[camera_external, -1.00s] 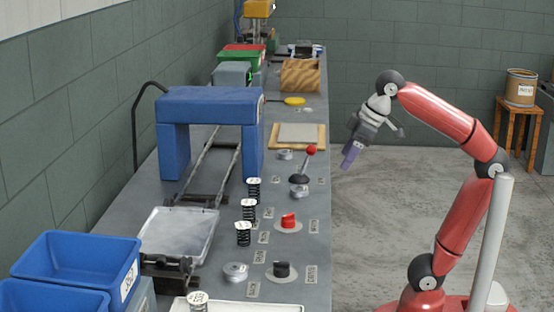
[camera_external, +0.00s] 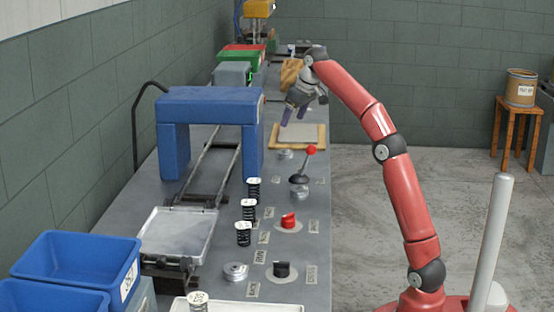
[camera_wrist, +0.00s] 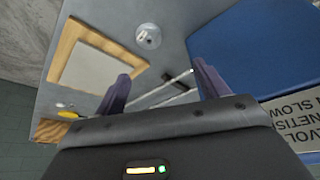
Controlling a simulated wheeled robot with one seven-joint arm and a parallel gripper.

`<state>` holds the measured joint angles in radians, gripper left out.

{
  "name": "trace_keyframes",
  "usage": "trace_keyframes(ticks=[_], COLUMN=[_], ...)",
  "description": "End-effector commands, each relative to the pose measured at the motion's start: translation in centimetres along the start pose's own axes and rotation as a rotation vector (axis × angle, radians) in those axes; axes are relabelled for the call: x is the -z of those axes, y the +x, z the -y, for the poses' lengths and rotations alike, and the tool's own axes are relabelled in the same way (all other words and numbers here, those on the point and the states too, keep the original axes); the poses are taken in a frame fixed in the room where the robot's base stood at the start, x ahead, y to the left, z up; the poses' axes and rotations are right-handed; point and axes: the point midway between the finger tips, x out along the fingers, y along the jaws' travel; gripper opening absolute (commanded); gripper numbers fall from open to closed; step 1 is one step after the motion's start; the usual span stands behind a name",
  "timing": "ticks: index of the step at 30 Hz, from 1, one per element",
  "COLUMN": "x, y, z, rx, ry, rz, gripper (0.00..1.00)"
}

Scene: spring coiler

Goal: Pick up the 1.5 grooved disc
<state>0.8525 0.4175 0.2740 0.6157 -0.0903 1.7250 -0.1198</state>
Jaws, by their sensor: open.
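A small silver grooved disc (camera_external: 286,154) lies on the bench just in front of the wood-framed board. A similar silver disc (camera_external: 236,271) lies near the front of the bench. I cannot read a size on either, so I cannot tell which is the 1.5 disc. My gripper (camera_external: 293,115) is open and empty, above the bench over the far part of the board. In the wrist view, a silver disc (camera_wrist: 148,36) lies beyond the open purple fingers (camera_wrist: 161,72), apart from them, near the board and the blue arch.
The blue arch (camera_external: 210,102) stands left of my gripper over metal rails (camera_external: 208,168). The framed board (camera_external: 302,134) lies beneath. A red-knobbed lever (camera_external: 311,151), black springs (camera_external: 249,210) and red (camera_external: 288,221) and black (camera_external: 281,270) knobs stand nearer. Blue bins (camera_external: 80,270) are front left.

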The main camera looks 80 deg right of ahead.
Motion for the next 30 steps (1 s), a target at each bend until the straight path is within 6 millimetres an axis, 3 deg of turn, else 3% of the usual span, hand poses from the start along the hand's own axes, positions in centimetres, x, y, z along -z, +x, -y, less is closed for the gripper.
trace_keyframes(ticks=[4,15,30], x=[0.6,-0.5,-1.4], y=[1.5,3.5,8.2], z=[-3.2,-2.7,-2.6], rx=[-0.001,-0.001,0.001], ry=[0.043,0.036,0.036], rz=[0.005,0.004,0.004], gripper=[0.73,0.73,0.73])
